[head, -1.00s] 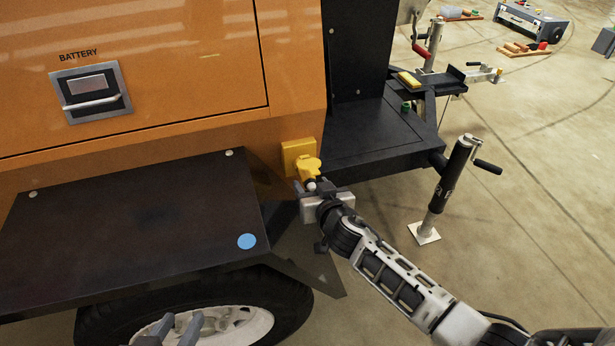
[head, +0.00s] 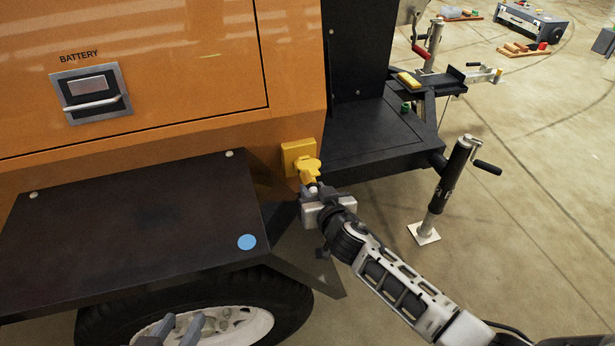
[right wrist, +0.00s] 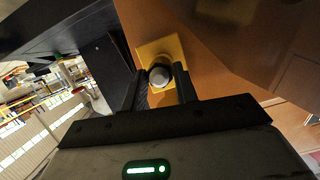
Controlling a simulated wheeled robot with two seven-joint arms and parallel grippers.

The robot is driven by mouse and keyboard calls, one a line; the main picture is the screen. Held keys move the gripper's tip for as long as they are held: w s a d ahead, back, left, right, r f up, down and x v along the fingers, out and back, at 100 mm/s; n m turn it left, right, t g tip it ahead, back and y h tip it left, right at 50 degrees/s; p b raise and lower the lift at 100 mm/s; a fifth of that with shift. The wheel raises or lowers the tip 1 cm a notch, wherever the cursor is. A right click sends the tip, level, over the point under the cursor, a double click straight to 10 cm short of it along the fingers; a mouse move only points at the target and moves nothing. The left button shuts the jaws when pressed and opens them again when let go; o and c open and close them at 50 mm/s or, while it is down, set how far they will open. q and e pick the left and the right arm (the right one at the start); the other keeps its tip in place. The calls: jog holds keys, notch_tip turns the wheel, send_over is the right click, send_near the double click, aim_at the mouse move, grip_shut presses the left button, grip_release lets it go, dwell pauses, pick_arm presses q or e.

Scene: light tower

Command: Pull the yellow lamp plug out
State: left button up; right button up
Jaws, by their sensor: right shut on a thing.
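The yellow lamp plug (head: 308,174) is at the yellow socket box (head: 293,152) on the lower corner of the orange housing. My right gripper (head: 312,186) is shut on the plug. In the right wrist view, the plug's round grey end with a dark ring (right wrist: 160,76) sits between the two dark fingers (right wrist: 160,92), in front of the yellow socket plate (right wrist: 172,48). How far the plug sits in the socket is hidden. My left gripper (head: 178,326) shows only its grey fingertips at the bottom edge, apart and empty, in front of the wheel.
A black fender (head: 140,235) with a blue dot is left of the plug, above the wheel (head: 235,325). A black deck (head: 375,140) and a jack stand (head: 447,190) are to the right.

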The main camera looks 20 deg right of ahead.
jog(key=shift+s, duration=2.1)
